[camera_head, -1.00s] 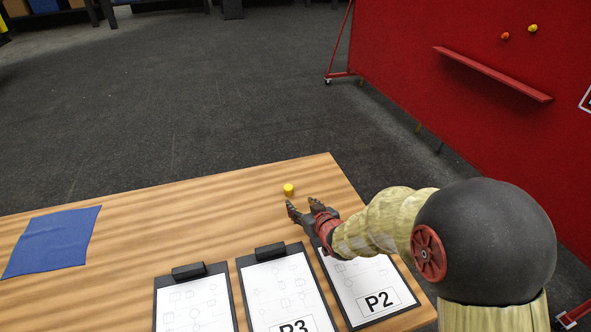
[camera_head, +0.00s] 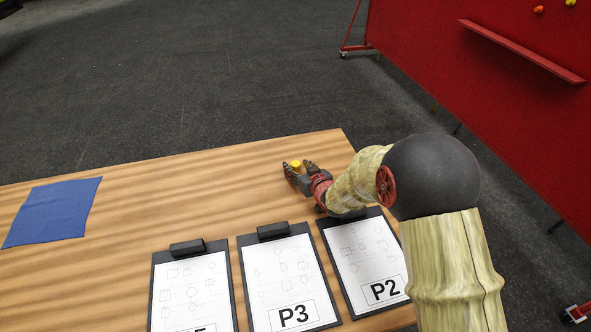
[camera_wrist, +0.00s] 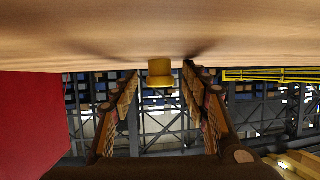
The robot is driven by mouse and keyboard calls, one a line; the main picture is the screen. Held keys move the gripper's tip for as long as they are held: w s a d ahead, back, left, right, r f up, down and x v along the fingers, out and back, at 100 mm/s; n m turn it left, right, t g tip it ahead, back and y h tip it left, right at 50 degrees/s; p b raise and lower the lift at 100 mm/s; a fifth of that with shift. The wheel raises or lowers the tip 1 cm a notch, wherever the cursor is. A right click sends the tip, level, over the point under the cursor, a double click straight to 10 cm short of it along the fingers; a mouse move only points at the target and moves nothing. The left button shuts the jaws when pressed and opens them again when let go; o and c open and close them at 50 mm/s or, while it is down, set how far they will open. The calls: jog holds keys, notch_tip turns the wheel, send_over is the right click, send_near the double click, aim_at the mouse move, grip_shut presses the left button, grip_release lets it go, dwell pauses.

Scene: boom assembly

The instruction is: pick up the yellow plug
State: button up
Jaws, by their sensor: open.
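The yellow plug (camera_head: 296,164) is a small cylinder on the wooden table near its far right edge. In the wrist view the yellow plug (camera_wrist: 161,72) shows at the table surface, between the two fingers near their tips. My gripper (camera_head: 298,167) is low over the table with its fingers open on either side of the plug. In the wrist view my gripper (camera_wrist: 161,80) has a visible gap between each finger and the plug.
Several clipboards with sheets, among them P3 (camera_head: 290,280) and P2 (camera_head: 365,262), lie along the near side of the wooden table (camera_head: 130,215). A blue cloth (camera_head: 52,212) lies at the left. A red board (camera_head: 500,110) stands beyond the table at the right.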

jog(key=shift+w, duration=0.1)
jog(key=shift+c, duration=1.2)
jog(key=c, duration=0.7)
jog(key=shift+r, duration=0.15)
